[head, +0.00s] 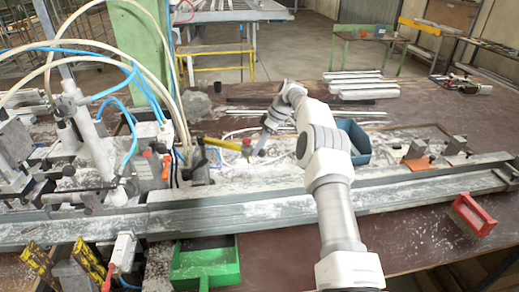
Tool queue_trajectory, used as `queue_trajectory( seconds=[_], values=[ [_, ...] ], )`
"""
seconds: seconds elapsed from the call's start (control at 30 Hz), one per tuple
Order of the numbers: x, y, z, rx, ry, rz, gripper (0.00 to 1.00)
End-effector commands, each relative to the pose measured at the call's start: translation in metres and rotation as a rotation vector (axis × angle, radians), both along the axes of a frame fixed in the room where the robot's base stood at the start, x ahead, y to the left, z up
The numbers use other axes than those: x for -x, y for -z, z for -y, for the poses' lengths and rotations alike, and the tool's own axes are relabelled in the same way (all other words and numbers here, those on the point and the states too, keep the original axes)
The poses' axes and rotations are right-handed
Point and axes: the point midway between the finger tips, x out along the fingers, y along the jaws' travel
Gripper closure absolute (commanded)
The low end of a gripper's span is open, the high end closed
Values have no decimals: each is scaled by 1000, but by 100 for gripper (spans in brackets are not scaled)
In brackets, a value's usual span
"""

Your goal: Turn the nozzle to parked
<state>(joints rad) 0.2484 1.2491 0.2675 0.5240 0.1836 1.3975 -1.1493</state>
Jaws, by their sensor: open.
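My gripper (259,151) points down at the far side of the bench, just right of a short yellow bar (222,143). It is small and partly hidden by my own arm; it appears empty. The yellow bar juts right from a dark clamp block (198,165), and its right end is close to my gripper; I cannot tell whether they touch. No part is clearly recognisable as the nozzle; the yellow bar may be it. Blue and cream hoses (130,85) run down to the clamp fixtures at the left.
A long grey profile rail (250,212) crosses the bench. A green bin (205,262) is in front, a blue bin (354,141) behind my arm, a red block (472,214) at right. A green column (138,60) stands at left.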

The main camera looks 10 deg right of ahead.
Motion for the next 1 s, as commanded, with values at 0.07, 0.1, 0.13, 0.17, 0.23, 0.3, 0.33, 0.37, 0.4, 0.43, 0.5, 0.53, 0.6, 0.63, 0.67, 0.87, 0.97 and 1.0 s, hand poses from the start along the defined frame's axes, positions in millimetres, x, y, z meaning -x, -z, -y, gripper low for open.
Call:
queue_trajectory(
  seconds=[0.07, 0.1, 0.13, 0.17, 0.23, 0.3, 0.33, 0.37, 0.4, 0.43, 0.5, 0.53, 0.6, 0.63, 0.67, 0.87, 0.97, 1.0],
  values=[
    [0, -13, 7, 1, 3, 6, 53],
    [0, -20, 10, 1, 3, 6, 53],
    [1, -26, 13, 2, 3, 5, 53],
    [1, -32, 15, 1, 3, 6, 53],
    [2, -46, 22, 2, 4, 5, 53],
    [3, -59, 27, 2, 3, 1, 53],
    [3, -64, 29, 1, 3, 3, 53],
    [4, -68, 31, 2, 3, 1, 53],
    [4, -74, 34, 2, 4, 2, 53],
    [5, -78, 36, 2, 4, 0, 53],
    [5, -85, 39, 2, 3, -2, 53],
    [5, -88, 40, 3, 3, -1, 53],
    [6, -92, 43, 2, 3, -2, 53],
    [6, -94, 44, 3, 2, -2, 53],
    [6, -95, 45, 3, 3, -3, 53],
    [7, -98, 48, 3, 3, -3, 53],
    [7, -98, 49, 3, 3, -3, 53],
    [7, -98, 49, 3, 3, -3, 53]
  ],
)
